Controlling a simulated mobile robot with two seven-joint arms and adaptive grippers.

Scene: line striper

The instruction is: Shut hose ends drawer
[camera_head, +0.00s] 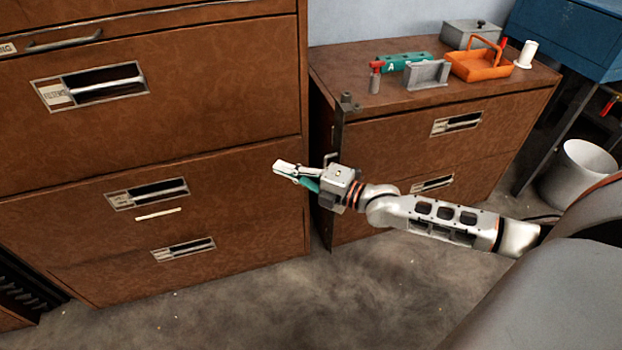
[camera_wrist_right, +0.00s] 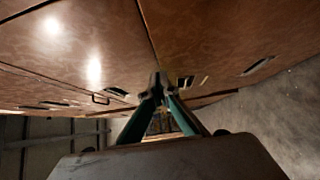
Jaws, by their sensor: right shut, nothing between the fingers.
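A large brown wood-grain cabinet (camera_head: 215,120) fills the left of the head view. Its upper drawer has a recessed pull with a label (camera_head: 57,95) that seems to read FILTERS. Below are a middle drawer pull (camera_head: 148,193) and a lower pull (camera_head: 184,249); their labels are too small to read. I cannot tell which is the hose ends drawer, or whether one stands slightly out. My right gripper (camera_head: 284,170) is shut and empty, by the cabinet's right edge; its closed fingertips also show in the wrist view (camera_wrist_right: 158,82). My left gripper is out of view.
A lower brown cabinet (camera_head: 390,145) stands to the right, with an orange tray (camera_head: 480,68), a grey bracket (camera_head: 427,75) and a green box (camera_head: 405,61) on top. A white bin (camera_head: 580,172) is at the far right. The grey floor (camera_head: 250,305) in front is clear.

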